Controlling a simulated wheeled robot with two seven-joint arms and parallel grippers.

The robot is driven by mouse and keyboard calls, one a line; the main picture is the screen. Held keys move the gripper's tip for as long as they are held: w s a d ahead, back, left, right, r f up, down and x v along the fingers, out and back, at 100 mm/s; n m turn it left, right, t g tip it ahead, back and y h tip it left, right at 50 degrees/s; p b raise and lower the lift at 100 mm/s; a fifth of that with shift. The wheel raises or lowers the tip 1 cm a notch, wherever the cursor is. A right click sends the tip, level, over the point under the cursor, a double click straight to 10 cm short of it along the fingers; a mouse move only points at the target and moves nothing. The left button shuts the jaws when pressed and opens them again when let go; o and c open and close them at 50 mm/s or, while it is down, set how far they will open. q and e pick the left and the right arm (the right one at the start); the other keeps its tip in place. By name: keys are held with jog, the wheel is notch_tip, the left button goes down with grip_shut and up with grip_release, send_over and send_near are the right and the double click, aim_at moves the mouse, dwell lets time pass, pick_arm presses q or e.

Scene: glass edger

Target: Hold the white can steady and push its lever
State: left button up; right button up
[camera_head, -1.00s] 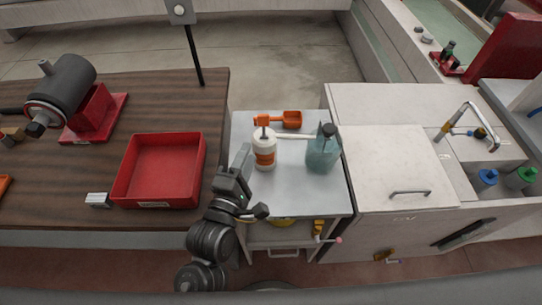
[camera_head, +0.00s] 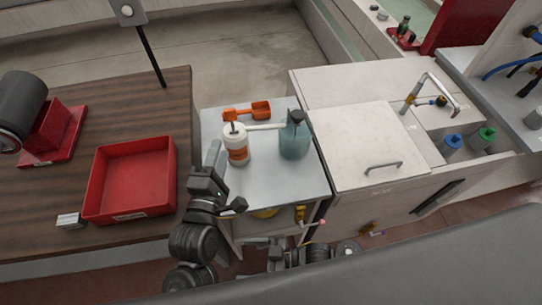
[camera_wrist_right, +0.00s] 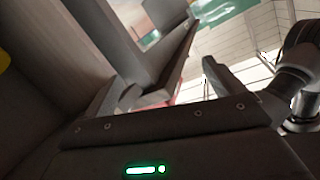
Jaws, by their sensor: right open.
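The white can (camera_head: 237,146) has an orange band and stands upright on a small grey metal table (camera_head: 284,186) in the head view. My right gripper (camera_wrist_right: 160,82) is open and empty in the right wrist view; the can does not show there. In the head view my right arm is low, at the table's front.
A teal jug with a dark top (camera_head: 294,140) stands right of the can, near the spout. An orange scoop (camera_head: 261,109) lies behind. A red tray (camera_head: 132,212) is on the wooden bench at left. A white cabinet (camera_head: 360,150) adjoins at right. The table's front is clear.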

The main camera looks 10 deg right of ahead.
jog(key=s+a+r+n+g+y, duration=0.2)
jog(key=s+r+n+g+y, duration=0.15)
jog(key=r, duration=0.75)
jog(key=m+t+h, duration=0.6)
jog(key=t, duration=0.7)
send_near(246, 143)
jog(key=shift+g, duration=0.25)
jog(key=x, duration=1.2)
jog(key=shift+r, duration=0.2)
jog(key=c, duration=1.2)
jog(key=o, duration=0.5)
jog(key=c, duration=0.3)
